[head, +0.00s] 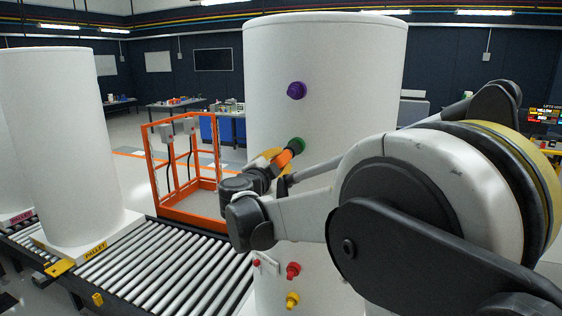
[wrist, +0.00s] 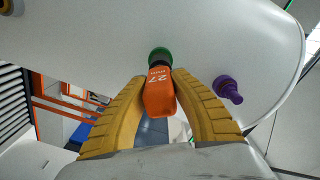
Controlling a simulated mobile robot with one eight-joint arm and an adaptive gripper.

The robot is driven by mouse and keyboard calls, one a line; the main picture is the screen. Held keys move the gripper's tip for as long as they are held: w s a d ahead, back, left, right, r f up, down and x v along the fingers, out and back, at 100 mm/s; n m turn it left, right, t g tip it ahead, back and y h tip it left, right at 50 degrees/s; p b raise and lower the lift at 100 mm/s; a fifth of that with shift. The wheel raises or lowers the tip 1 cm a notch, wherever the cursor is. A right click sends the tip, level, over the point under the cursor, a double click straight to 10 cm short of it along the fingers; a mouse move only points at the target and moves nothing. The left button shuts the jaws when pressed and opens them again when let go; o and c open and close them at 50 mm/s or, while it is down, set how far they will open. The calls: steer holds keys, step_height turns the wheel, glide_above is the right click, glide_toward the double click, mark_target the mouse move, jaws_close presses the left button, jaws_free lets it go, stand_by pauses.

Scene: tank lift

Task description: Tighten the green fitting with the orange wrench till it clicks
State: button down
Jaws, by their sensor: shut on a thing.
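The green fitting (head: 297,145) sits on the white tank (head: 325,100), below the purple fitting (head: 296,90). In the wrist view the green fitting (wrist: 160,52) is straight ahead of my gripper. The orange wrench (head: 282,159), marked 27 (wrist: 158,95), is between the yellow fingers of my gripper (wrist: 160,82). My gripper is shut on it. The wrench's dark far end meets the green fitting, and the contact itself is partly hidden. In the head view my wrist and arm hide part of the tank.
A red fitting (head: 293,270) and a yellow fitting (head: 292,299) stick out lower on the tank. The purple fitting (wrist: 228,90) is right of the wrench in the wrist view. A roller conveyor (head: 150,270), an orange-framed cage (head: 180,215) and another white tank (head: 60,140) stand left.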

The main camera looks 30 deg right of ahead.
steer(key=n+b, duration=0.1)
steer(key=n, duration=0.4)
steer(key=shift+s, duration=0.1)
steer(key=n, duration=0.5)
steer(key=shift+n, duration=0.4)
steer(key=n+b, duration=0.1)
steer(key=n, duration=0.4)
steer(key=shift+n, duration=0.4)
steer(key=n, duration=0.5)
steer(key=shift+d, duration=0.15)
